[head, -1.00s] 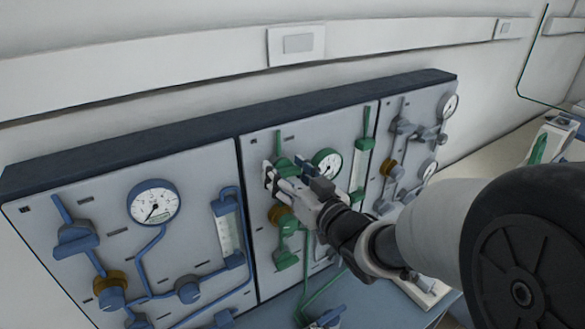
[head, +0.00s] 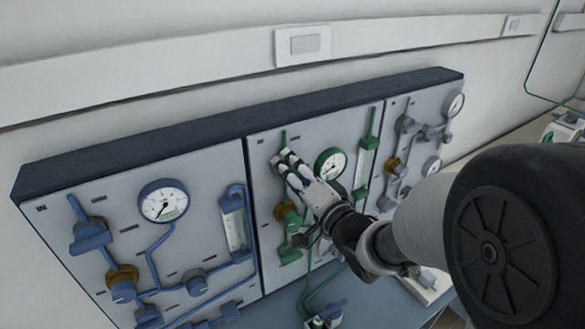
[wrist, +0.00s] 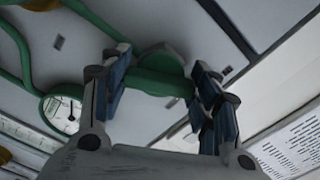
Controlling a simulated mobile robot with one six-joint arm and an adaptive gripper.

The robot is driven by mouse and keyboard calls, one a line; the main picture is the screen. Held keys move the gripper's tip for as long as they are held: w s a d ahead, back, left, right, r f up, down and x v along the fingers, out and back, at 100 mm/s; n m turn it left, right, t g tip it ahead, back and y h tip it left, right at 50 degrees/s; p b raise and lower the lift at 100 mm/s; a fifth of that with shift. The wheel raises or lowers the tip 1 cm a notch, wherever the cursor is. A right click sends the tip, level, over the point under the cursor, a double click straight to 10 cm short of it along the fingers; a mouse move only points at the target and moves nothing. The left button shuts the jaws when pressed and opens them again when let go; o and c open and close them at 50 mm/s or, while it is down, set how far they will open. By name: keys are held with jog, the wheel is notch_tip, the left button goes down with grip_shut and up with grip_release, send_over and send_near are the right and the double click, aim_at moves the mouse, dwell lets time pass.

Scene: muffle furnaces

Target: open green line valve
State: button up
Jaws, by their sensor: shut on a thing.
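The green line runs down the middle panel (head: 262,200). Its upper valve has a green handle (wrist: 157,82), seen in the wrist view between the two fingers. My gripper (head: 285,160) is at this valve, with its fingers on either side of the handle and shut on it. In the head view my fingers hide most of the handle, so its angle is hard to read there. A round green-rimmed gauge (head: 331,163) is just right of my gripper; it also shows in the wrist view (wrist: 62,115).
A blue-line panel (head: 200,245) with its own gauge and knobs is at the left. A grey-line panel (head: 425,110) is at the right. A brass-collared green valve (head: 284,211) sits below my gripper. A green flow tube (head: 365,155) stands to the right.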

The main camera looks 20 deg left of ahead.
jog(key=m+p, duration=0.1)
jog(key=m, duration=0.4)
jog(key=shift+p, duration=0.35)
jog(key=shift+m, duration=0.4)
jog(key=o, duration=1.1)
jog(key=v, duration=0.7)
jog(key=shift+s+d, duration=0.2)
